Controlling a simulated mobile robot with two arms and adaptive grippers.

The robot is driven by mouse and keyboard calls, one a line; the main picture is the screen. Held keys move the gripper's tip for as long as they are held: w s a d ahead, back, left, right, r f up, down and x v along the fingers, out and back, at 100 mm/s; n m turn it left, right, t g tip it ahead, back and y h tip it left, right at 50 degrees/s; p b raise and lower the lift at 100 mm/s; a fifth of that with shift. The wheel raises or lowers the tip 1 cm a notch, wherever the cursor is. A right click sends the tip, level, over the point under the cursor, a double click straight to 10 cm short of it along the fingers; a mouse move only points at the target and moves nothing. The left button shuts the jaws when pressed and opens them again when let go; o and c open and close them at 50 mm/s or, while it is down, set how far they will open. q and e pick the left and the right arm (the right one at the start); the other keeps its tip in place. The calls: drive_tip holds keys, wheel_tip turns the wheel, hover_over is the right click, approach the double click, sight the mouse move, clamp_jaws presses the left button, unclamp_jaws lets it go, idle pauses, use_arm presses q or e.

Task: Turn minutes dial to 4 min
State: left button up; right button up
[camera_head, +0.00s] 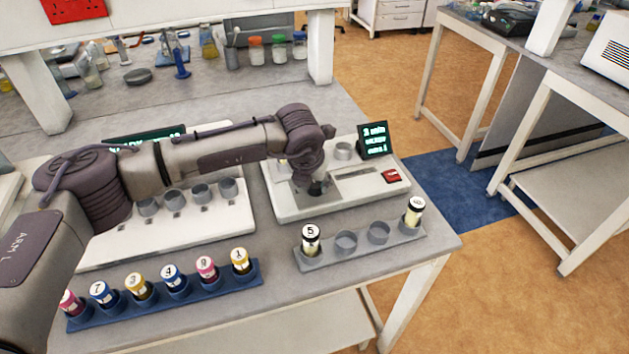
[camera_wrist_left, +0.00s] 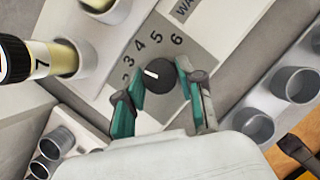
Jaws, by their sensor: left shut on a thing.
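The minutes dial (camera_wrist_left: 158,76) is a small black round knob with a white pointer mark, on a grey panel with numbers around it; 2 to 6 show. The pointer faces left and slightly up in the left wrist view, roughly toward the 3. My left gripper (camera_wrist_left: 163,97) has its teal-padded fingers around the knob, one on each side. In the head view my left gripper (camera_head: 314,188) is low over the front of the white device (camera_head: 292,208), and the dial is hidden there. The device's dark display (camera_head: 375,140) shows green text whose top line looks like "2 min". My right gripper is not in view.
A grey rack (camera_head: 330,262) holding two vials stands in front of the device. A blue rack (camera_head: 210,292) of several numbered vials is at the front left. A red button (camera_head: 392,176) sits right of the gripper. A vial (camera_wrist_left: 40,61) stands close left of the fingers.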

use_arm(q)
drive_tip(key=shift+f+m+b, duration=0.15)
drive_tip(key=shift+m+b, duration=0.25)
drive_tip(key=shift+b, duration=0.45)
drive_tip(key=m+h+b, duration=0.1)
drive_tip(key=m+b, duration=0.1)
drive_tip(key=shift+w+f+b, duration=0.1)
drive_tip(key=shift+b, duration=0.25)
drive_tip(key=shift+a+m+g+h+b, duration=0.1)
drive_tip(key=shift+m+g+h+b, duration=0.25)
drive_tip(key=shift+m+b, duration=0.55)
drive_tip(key=shift+r+m+g+b, duration=0.25)
drive_tip(key=shift+m+b, duration=0.2)
drive_tip(key=shift+m, duration=0.25)
drive_tip(key=shift+h, duration=0.25)
drive_tip(key=o, duration=1.1)
drive_tip(key=shift+o, duration=0.2)
